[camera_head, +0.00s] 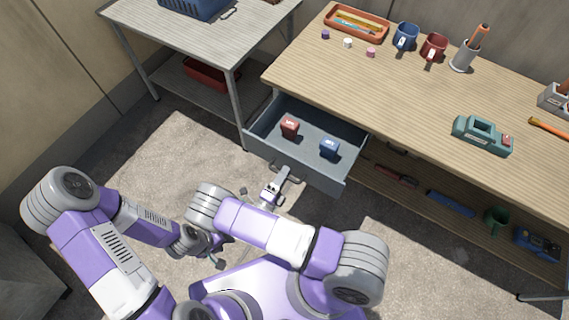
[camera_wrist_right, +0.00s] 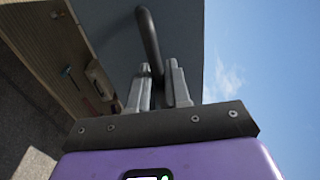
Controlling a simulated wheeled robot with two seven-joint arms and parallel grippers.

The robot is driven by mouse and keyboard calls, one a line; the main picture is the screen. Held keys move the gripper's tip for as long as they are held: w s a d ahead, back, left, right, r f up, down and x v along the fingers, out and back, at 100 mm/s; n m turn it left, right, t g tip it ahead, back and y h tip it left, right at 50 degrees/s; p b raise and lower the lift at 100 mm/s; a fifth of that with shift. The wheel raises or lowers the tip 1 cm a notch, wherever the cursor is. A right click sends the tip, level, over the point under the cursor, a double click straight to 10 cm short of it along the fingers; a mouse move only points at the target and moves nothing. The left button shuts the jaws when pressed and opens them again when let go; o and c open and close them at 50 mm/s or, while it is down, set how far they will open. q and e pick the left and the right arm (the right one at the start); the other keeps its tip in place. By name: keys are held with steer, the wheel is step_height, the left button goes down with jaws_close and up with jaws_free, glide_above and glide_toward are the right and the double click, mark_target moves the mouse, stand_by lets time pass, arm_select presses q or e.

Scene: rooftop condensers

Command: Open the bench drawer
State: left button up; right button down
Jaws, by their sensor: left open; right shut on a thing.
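The grey-blue bench drawer (camera_head: 320,178) stands pulled out from under the wooden bench top, with its inside showing. A red box (camera_head: 289,127) and a blue box (camera_head: 328,148) stand in it. My right gripper (camera_head: 281,176) is at the drawer front, shut on its dark bar handle. In the right wrist view the handle (camera_wrist_right: 149,38) runs between the two fingers of my right gripper (camera_wrist_right: 159,84), against the drawer front (camera_wrist_right: 188,35). My left gripper (camera_head: 217,257) is low on the left, away from the drawer, partly hidden by my arms.
The bench top (camera_head: 400,95) holds an orange tray (camera_head: 357,22), mugs, a pen cup and a teal tool (camera_head: 483,135). A lower shelf carries tools and a green mug (camera_head: 497,219). A metal table (camera_head: 200,35) stands left of the drawer. Floor in front is clear.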

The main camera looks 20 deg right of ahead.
steer(key=shift+s+a, duration=0.45)
steer(key=shift+a, duration=0.1)
steer(key=c, duration=1.3)
jaws_free()
